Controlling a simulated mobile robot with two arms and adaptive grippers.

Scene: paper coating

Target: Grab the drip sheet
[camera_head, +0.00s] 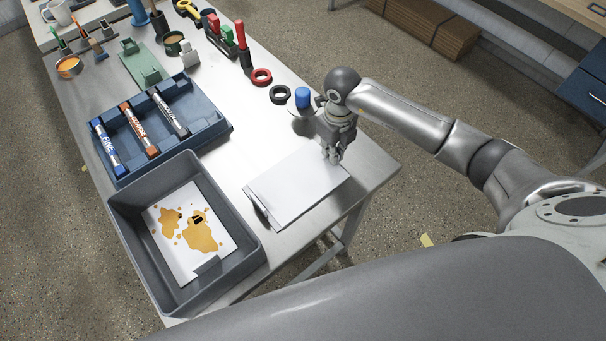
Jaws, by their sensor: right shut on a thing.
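A blank white drip sheet (293,187) lies near the right front part of the metal table, on a thin grey tray or stack with a dark upright lip (261,211) at its left end. My right gripper (335,156) points down at the sheet's far right corner and is shut on the edge there; the exact contact is small and partly hidden by the fingers. Another white sheet (207,257), stained with orange patches, lies in the grey bin (247,223) at the front left. My left gripper is not in view.
A blue rack (207,135) with several markers stands behind the bin. Black (280,94) and red (262,77) tape rolls and a blue-capped item (302,97) sit near the right arm. Tools and paint pots crowd the back. Bare table (244,147) lies left of the gripper.

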